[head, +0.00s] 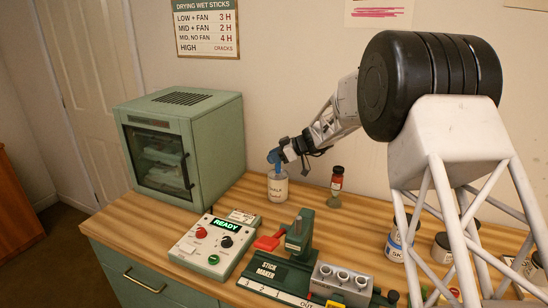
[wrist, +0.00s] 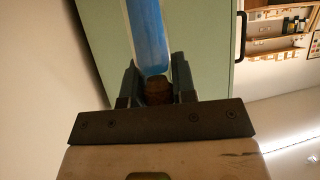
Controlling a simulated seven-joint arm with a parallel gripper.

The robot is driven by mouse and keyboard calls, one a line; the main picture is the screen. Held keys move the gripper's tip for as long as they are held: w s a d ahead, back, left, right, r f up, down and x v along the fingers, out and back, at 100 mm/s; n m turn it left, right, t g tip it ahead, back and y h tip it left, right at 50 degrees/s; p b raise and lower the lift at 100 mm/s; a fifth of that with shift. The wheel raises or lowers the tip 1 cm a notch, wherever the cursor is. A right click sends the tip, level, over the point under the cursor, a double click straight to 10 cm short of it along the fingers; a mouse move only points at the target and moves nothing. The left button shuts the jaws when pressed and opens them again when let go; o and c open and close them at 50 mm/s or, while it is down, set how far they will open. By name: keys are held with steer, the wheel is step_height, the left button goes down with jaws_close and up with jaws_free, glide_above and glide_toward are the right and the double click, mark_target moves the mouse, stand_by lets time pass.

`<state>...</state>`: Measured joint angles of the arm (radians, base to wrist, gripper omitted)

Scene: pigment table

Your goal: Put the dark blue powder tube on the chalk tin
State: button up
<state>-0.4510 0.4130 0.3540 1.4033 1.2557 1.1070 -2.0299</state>
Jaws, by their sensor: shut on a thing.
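My gripper (head: 282,153) is shut on a blue powder tube (wrist: 150,38). In the wrist view, its brown stopper (wrist: 158,92) sits between the two fingers and the blue body extends away from them. In the head view, blue of the tube (head: 273,156) shows at the gripper's tip. The chalk tin (head: 278,190) is a pale can with a label, upright on the table. My gripper and the tube are just above its top in the picture; I cannot tell whether the tube touches the tin.
A green drying cabinet (head: 215,145) stands close left of the tin. A red-filled bottle (head: 336,188) stands to the right. A control box (head: 212,248) and the green stick maker (head: 272,274) are in front. Jars (head: 396,246) stand further right.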

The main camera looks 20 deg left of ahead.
steer(key=shift+f, duration=0.1)
steer(key=o, duration=0.9)
steer(key=v, duration=1.2)
stand_by(0.7)
